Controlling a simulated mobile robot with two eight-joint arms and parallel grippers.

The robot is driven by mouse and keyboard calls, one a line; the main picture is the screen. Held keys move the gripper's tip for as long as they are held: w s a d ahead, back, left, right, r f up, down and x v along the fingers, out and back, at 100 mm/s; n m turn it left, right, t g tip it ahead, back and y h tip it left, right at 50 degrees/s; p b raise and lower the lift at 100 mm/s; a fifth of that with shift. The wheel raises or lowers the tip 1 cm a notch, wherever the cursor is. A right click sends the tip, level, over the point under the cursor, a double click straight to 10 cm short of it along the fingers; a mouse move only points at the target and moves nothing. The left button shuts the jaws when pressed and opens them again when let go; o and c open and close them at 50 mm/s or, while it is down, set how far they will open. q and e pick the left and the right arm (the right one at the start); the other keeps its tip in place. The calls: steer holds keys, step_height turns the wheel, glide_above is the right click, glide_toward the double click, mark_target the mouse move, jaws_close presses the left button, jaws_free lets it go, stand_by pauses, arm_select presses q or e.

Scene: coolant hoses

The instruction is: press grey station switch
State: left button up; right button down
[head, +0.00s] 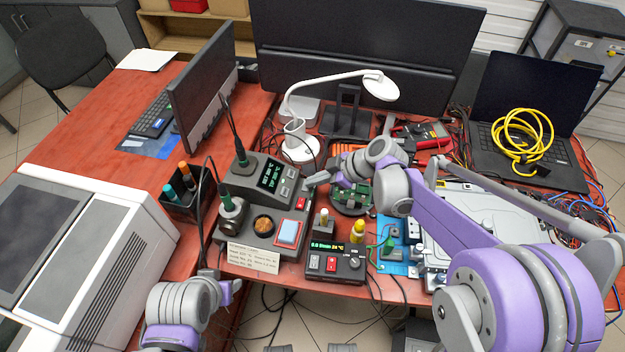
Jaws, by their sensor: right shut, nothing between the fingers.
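The grey station (258,200) stands on the red-brown desk, with a green-lit display and a small red switch (301,203) near its right edge. My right gripper (309,185) comes in from the right and is shut and empty. Its tip is just behind the red switch in the picture; I cannot tell whether they touch. My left gripper (222,280) is low at the front left, in front of the desk edge and apart from the station; its finger opening is unclear.
A black power supply (336,262) with small switches stands right of the station. A white lamp (300,142) and a large monitor (365,50) are behind. A green circuit board (350,196) lies by my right wrist. A black holder (187,197) is to the left.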

steer(key=v, duration=1)
steer(key=shift+p, duration=0.4)
steer(key=r, duration=0.1)
steer(key=w+r+p, duration=0.1)
steer(key=r, duration=0.1)
steer(key=shift+a+r+p, duration=0.25)
steer(key=shift+r+p, duration=0.05)
steer(key=x, duration=1)
steer(key=shift+a+f+b, duration=0.15)
steer(key=shift+f+b, duration=0.05)
steer(key=shift+b, duration=0.2)
steer(key=shift+w+d+f, duration=0.1)
steer(key=shift+f, duration=0.55)
steer(key=shift+w+d+f, duration=0.1)
steer(key=shift+f, duration=1.05)
